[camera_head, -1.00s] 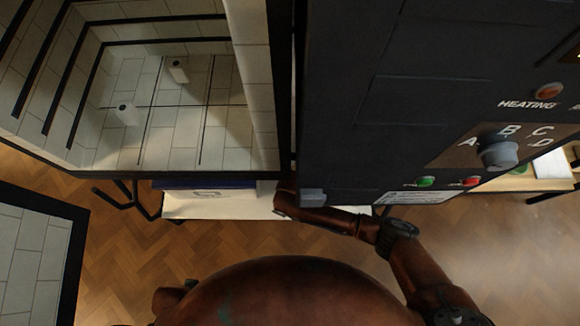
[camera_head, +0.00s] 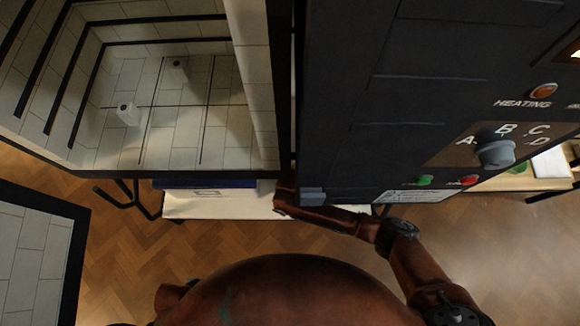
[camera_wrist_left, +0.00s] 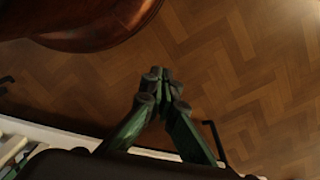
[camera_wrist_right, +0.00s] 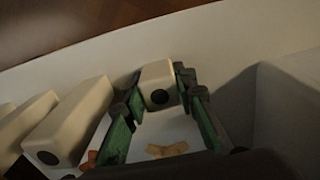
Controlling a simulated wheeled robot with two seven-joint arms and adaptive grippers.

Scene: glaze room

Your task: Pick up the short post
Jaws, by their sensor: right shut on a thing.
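The short post (camera_wrist_right: 158,84) is a cream block with a dark round hole in its end, seen in the right wrist view. My right gripper (camera_wrist_right: 158,74) has its green fingers on either side of it and is shut on it. In the head view my right arm reaches beneath the kiln, and its gripper and the post are hidden there. My left gripper (camera_wrist_left: 161,75) is shut and empty above the wooden floor in the left wrist view.
Longer cream posts (camera_wrist_right: 68,122) lie left of my right gripper, and a pale wall (camera_wrist_right: 285,110) stands close on its right. An orange-tan piece (camera_wrist_right: 167,149) lies nearby. The control panel (camera_head: 495,150) is at right.

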